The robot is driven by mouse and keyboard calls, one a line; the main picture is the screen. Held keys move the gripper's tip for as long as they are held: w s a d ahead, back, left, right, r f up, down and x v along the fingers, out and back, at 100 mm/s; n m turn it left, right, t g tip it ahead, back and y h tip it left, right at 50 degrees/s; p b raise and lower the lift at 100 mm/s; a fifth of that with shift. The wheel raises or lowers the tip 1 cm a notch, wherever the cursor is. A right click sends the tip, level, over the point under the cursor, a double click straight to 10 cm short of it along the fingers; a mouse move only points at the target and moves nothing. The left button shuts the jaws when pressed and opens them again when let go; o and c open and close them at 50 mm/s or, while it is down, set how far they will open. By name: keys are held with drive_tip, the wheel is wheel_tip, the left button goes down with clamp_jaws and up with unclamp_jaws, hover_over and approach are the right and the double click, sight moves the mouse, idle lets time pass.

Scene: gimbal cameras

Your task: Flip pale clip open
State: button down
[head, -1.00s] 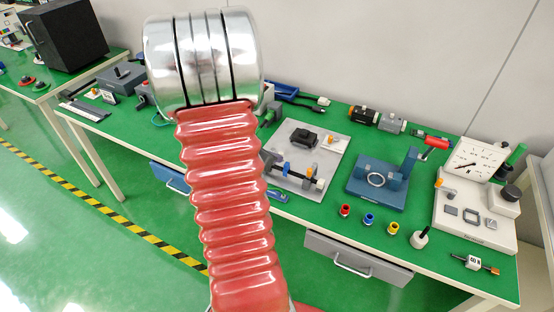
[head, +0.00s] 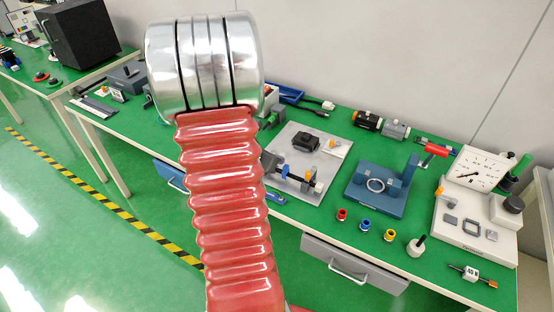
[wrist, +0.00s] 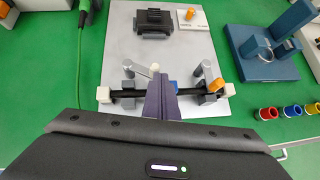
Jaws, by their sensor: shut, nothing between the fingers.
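The grey plate (wrist: 190,52) carries a black rod (wrist: 140,93) held across it in grey supports, with white blocks near both ends. Two grey levers stand by the rod, a left one (wrist: 128,70) and a right one (wrist: 201,70). A small pale tip (wrist: 155,67) shows just beyond my gripper; I cannot tell which part is the pale clip. My gripper (wrist: 161,82) is shut and empty, its fingers over the middle of the rod, hiding part of it. Contact cannot be told. The plate (head: 287,143) is partly behind my arm in the head view.
A black block (wrist: 153,23) and a white plate with an orange knob (wrist: 191,15) sit at the plate's back. A blue fixture (wrist: 282,65) stands to the right, with red, blue and yellow rings in front of it. A green cable (wrist: 80,50) runs along the left.

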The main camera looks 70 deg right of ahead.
drive_tip(key=shift+w+d, duration=0.5)
drive_tip(key=shift+w, duration=0.15)
drive_tip(key=shift+a, duration=0.1)
drive_tip(key=shift+w+a, duration=0.1)
drive_tip(key=shift+a, duration=0.45)
drive_tip(key=a+r, duration=0.6)
drive_tip(key=a, duration=0.4)
drive_tip(key=shift+w+r, duration=0.2)
drive_tip(key=shift+r, duration=0.15)
idle(0.5)
